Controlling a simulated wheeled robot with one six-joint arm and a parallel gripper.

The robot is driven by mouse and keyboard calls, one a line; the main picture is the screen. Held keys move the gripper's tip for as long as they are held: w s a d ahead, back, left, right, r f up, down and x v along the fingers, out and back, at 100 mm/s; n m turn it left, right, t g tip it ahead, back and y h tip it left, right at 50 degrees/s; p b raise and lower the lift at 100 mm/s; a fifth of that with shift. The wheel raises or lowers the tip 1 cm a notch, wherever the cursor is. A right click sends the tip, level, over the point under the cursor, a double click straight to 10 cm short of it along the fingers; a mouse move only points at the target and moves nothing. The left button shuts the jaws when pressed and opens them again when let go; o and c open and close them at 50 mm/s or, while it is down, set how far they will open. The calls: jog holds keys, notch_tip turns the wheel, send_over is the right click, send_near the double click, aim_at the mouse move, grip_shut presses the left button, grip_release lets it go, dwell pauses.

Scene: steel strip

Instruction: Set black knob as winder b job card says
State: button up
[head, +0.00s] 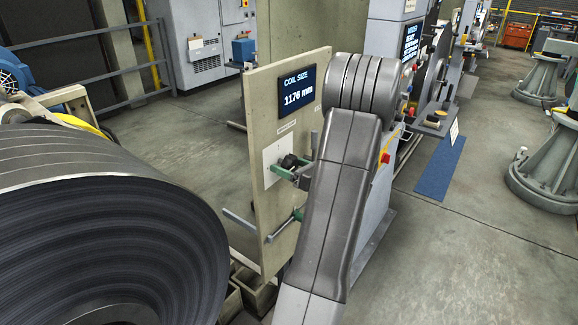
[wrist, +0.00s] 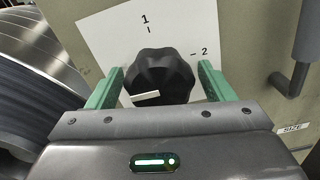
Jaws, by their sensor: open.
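The black knob (wrist: 160,75) is a lobed dial on a white plate (wrist: 100,35) marked 1 at the top and 2 at the right. A white bar shows on its lower left side in the wrist view. My gripper (wrist: 158,85) is open, with a green finger on each side of the knob and gaps between. The knob also shows in the head view (head: 289,161), on the beige panel (head: 262,100), partly behind my arm. I cannot make out a winder B job card.
A screen (head: 297,90) on the panel reads COIL SIZE 1176 mm. A grey handle (wrist: 292,70) stands right of the knob. A large dark coil (head: 110,235) fills the left. A farther screen (head: 411,38) is too small to read. Open floor (head: 480,240) lies at right.

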jog(key=c, duration=0.9)
jog(key=shift+c, duration=0.2)
